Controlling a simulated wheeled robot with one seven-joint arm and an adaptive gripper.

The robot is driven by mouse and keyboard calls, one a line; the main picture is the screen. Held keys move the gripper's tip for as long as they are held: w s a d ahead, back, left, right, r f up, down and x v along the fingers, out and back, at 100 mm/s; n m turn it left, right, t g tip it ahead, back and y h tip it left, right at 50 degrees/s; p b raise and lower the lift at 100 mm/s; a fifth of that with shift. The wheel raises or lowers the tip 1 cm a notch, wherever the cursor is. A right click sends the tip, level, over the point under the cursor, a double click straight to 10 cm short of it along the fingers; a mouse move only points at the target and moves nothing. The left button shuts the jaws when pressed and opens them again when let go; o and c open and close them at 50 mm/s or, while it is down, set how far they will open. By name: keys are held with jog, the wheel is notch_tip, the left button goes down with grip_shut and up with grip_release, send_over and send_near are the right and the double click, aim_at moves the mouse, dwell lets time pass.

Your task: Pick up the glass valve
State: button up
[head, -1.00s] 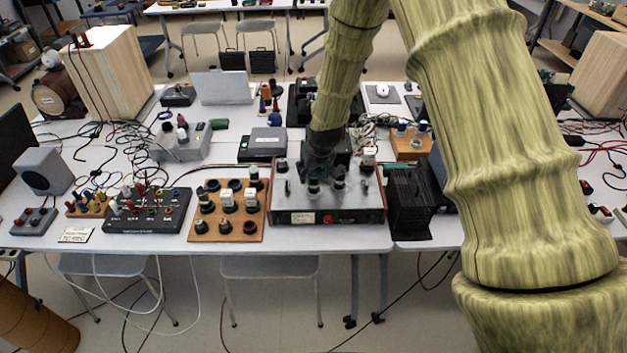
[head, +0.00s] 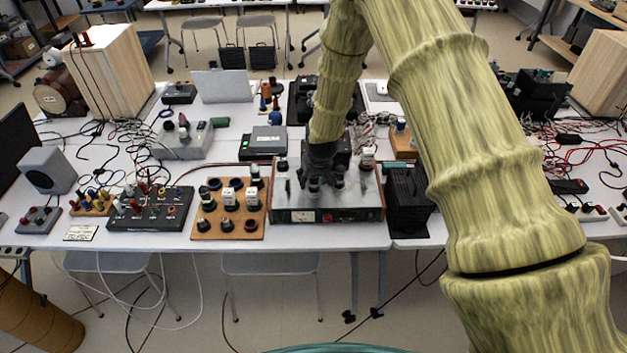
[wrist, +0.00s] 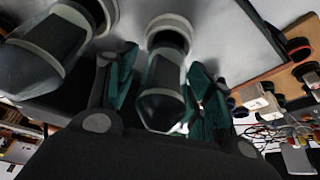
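The glass valve (wrist: 163,88), dark and rounded with a pale band, stands in a ring-shaped socket on the amplifier's metal top (wrist: 225,45). In the wrist view it is between the two green-padded fingers of my gripper (wrist: 161,86). The fingers are apart, with narrow gaps beside the valve. A second similar valve (wrist: 48,48) stands outside the fingers at the left. In the head view my gripper (head: 318,180) is low over the amplifier (head: 362,195), and its dark fingers partly hide the valves there.
A wooden board (head: 205,228) with several sockets and valves stands just left of the amplifier. A black finned box (head: 408,205) is close on its right. A black panel with knobs (head: 150,215) and cables lie further left. The table's front edge is near.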

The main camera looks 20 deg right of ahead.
jog(key=c, duration=0.8)
